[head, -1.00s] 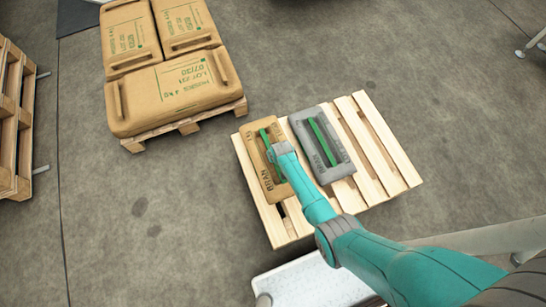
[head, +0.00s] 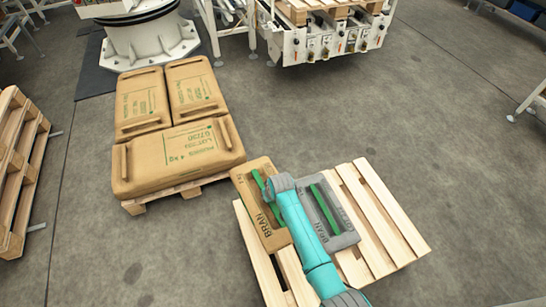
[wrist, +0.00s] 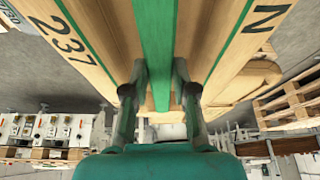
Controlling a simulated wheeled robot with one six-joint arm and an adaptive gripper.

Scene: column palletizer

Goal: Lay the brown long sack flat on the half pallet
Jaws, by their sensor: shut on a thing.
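The brown long sack (head: 272,237), printed BRAN and with a green strip handle, is over the left part of the half pallet (head: 386,212). Its far end overhangs the pallet's back edge in the head view, and it looks raised off the slats. My gripper (wrist: 160,88) is shut on the green handle; the sack's tan face (wrist: 108,28) fills the top of the wrist view. In the head view my wrist hides part of the sack. A grey sack (head: 343,228) with a green handle lies on the pallet, close right of the brown one.
A pallet of big tan sacks (head: 180,155) stands behind left. A wooden pallet (head: 18,170) is upright at the far left edge. White machinery (head: 330,38) stands at the back. The half pallet's right slats are bare, and open floor lies to the right.

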